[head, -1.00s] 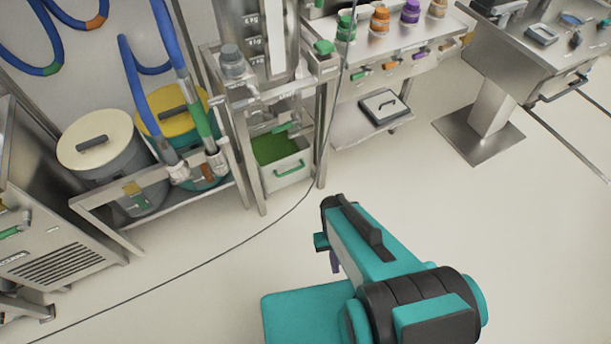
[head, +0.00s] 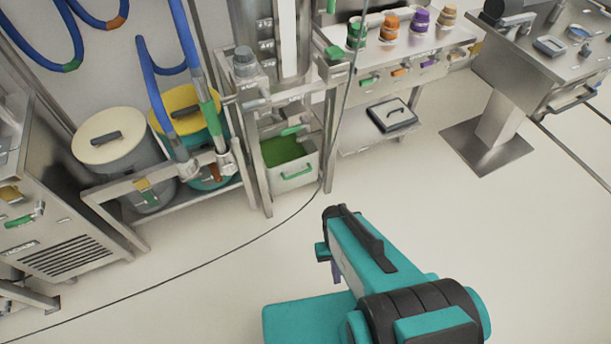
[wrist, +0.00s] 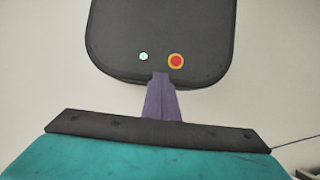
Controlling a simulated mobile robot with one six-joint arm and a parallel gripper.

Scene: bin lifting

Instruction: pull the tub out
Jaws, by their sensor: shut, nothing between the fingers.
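The tub (head: 298,179) is a pale bin with a green handle on its front and green contents inside. It sits low in the metal frame under the column, at the upper middle of the head view. My gripper (head: 336,272) is in front of it over open floor, well apart from the tub. Only a little of its purple fingers shows past my teal arm there. In the wrist view the purple fingers (wrist: 161,97) are together and hold nothing. The tub is not in the wrist view.
Two lidded drums, one cream (head: 105,140) and one yellow (head: 186,110), stand left of the tub on a low rack. A shelf with a dark-edged box (head: 391,117) is to its right. A thin dark cable (head: 215,255) crosses the floor. The floor before the tub is otherwise clear.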

